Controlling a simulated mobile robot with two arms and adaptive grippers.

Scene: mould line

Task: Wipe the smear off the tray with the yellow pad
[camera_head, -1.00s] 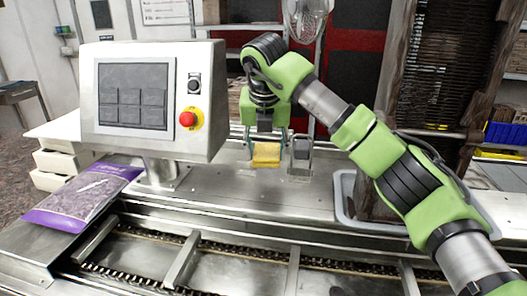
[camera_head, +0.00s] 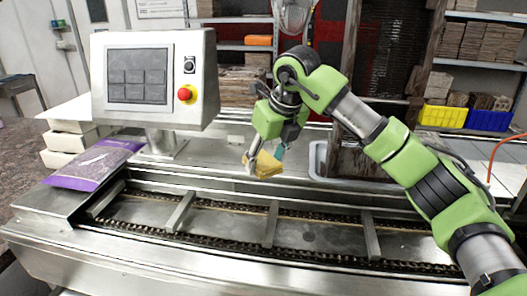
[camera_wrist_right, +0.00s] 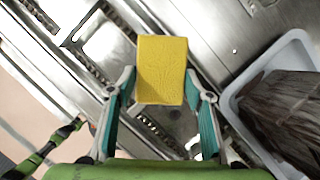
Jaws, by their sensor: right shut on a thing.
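The yellow pad (camera_head: 264,165) is held in my right gripper (camera_head: 262,158), above the far edge of the conveyor. In the right wrist view the pad (camera_wrist_right: 162,70) sits between the fingertips of the right gripper (camera_wrist_right: 161,92), which is shut on it. The pad is tilted and apart from the metal below. A small dark mark (camera_head: 308,237) shows on a flat metal tray section (camera_head: 330,238) of the conveyor, below and right of the pad. I cannot tell for sure that it is the smear. My left gripper is not in view.
A control panel (camera_head: 142,80) with a red button stands at left. A purple bag (camera_head: 92,165) lies beside it. Raised crossbars (camera_head: 271,224) divide the conveyor. A grey bin (camera_head: 318,160) holding a dark block is right of the gripper, partly behind my arm.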

